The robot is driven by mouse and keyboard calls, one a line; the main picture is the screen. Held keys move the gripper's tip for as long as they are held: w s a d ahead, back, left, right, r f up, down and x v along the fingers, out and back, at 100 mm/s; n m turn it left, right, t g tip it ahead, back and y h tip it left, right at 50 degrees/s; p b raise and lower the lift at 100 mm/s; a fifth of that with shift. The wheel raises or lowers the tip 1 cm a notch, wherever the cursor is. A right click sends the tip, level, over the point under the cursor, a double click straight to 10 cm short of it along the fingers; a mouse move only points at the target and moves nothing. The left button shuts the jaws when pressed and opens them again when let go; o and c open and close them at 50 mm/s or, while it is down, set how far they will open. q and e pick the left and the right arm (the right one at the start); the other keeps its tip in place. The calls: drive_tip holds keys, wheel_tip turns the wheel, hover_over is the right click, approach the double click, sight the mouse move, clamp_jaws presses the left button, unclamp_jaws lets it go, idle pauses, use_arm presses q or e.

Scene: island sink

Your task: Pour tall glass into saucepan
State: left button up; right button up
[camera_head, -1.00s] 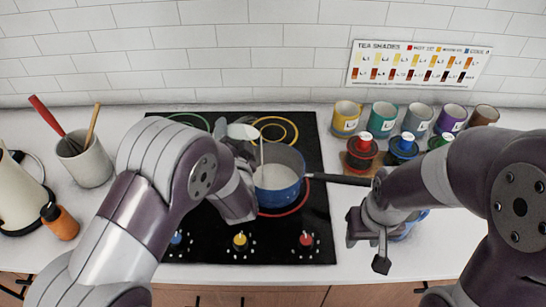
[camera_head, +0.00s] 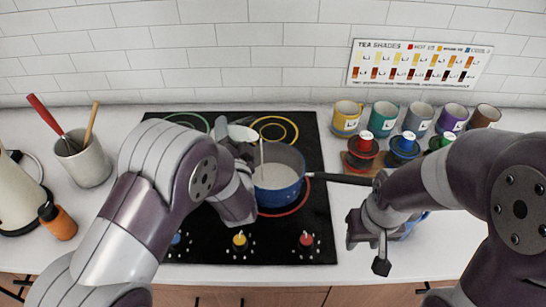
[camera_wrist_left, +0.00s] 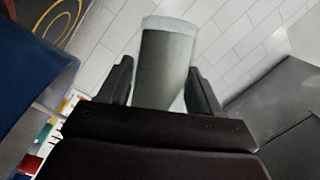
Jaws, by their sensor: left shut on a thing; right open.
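The blue saucepan (camera_head: 277,199) sits on the black cooktop, with pale liquid inside and its dark handle pointing right. My left gripper (camera_wrist_left: 163,90) is shut on the tall glass (camera_wrist_left: 167,52), with a finger on each side. In the head view the glass (camera_head: 243,132) is tipped over beside the pan's upper left rim, partly hidden by my left wrist. A thin pale stream (camera_head: 262,155) falls from it into the pan. My right gripper (camera_head: 368,243) is open and empty, over the counter right of the cooktop, below the handle.
The cooktop (camera_head: 200,238) has coloured knobs along its front. Several coloured mugs (camera_head: 384,114) line the back right, behind red and blue canisters (camera_head: 361,151). A blue object is partly hidden behind my right gripper. A utensil crock (camera_head: 84,164), orange bottle (camera_head: 60,222) and pale kettle (camera_head: 17,197) stand left.

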use_arm(q)
drive_tip(key=shift+f+m+t+b, duration=0.25)
drive_tip(key=shift+m+t+b, duration=0.25)
drive_tip(key=shift+m+b, duration=0.45)
use_arm(e)
drive_tip(key=shift+f, duration=0.9)
use_arm(q)
drive_tip(key=shift+s+d+r+m+t, duration=0.25)
drive_tip(key=shift+d+r+m, duration=0.35)
drive_tip(key=shift+d+m, duration=0.3)
drive_tip(key=shift+d+r+m+t+h, duration=0.1)
drive_tip(key=shift+r+m+t+h, duration=0.35)
drive_tip(key=shift+m, duration=0.8)
use_arm(e)
drive_tip(key=shift+r, duration=0.15)
